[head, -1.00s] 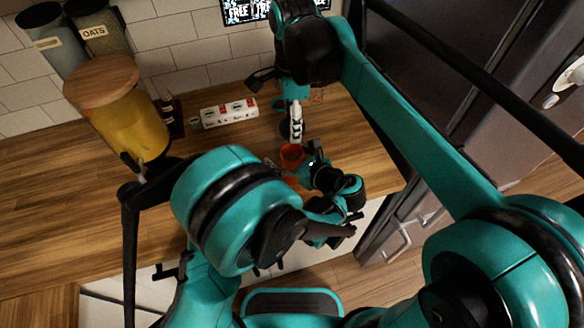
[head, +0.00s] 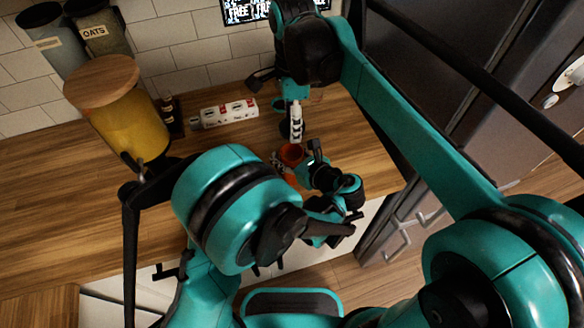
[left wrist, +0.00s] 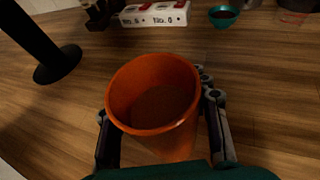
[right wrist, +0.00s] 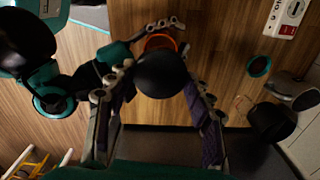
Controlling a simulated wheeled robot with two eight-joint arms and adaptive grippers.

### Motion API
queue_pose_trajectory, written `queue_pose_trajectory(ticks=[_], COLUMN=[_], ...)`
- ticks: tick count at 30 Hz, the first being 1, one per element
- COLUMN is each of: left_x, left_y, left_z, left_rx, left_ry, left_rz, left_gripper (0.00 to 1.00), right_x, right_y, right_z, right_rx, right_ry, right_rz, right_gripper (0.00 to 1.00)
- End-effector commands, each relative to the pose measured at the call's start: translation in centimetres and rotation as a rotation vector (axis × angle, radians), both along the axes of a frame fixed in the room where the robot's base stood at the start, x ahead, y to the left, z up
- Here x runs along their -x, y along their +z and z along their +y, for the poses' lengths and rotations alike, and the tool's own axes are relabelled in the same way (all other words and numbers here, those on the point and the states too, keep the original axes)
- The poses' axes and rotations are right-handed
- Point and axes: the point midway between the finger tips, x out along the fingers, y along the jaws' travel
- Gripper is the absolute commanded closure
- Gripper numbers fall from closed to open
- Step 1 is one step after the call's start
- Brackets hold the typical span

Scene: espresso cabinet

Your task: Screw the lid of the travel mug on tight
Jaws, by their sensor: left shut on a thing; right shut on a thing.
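The travel mug is an orange open cup (head: 291,153) on the wooden counter. In the left wrist view the mug (left wrist: 152,95) stands upright with its mouth uncovered, between the fingers of my left gripper (left wrist: 163,125), which is shut on it. The lid is a round black disc (right wrist: 161,73) in the right wrist view, between the fingers of my right gripper (right wrist: 158,85), which is shut on it. The lid is apart from the mug and partly hides its orange rim in that view. In the head view my right gripper (head: 296,122) is just behind the mug.
A white box (head: 229,113) with pods and a small teal cup (left wrist: 223,14) stand behind. A yellow jar with a wooden lid (head: 125,115) stands at left. A black post with a round foot (left wrist: 52,65) rises left of the mug. The counter between is clear.

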Motion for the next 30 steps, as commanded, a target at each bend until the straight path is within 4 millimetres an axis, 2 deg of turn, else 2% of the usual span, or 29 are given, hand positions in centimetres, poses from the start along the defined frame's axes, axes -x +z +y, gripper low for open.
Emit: queue_pose_trajectory(ticks=[8, 19, 30], left_x=[0.0, 0.0, 0.0], left_y=[0.0, 0.0, 0.0], left_z=[0.0, 0.0, 0.0], left_rx=[0.001, 0.001, 0.001], left_ry=[0.000, 0.000, 0.000], left_rz=[0.001, 0.001, 0.001], left_gripper=[1.00, 1.00, 1.00], right_x=[0.0, 0.0, 0.0], right_y=[-0.2, -4.8, -5.0], right_z=[0.0, 0.0, 0.0], right_rx=[0.000, 0.001, 0.001], right_ry=[0.000, 0.000, 0.000], right_rz=[0.000, 0.001, 0.001], right_gripper=[0.68, 0.68, 0.68])
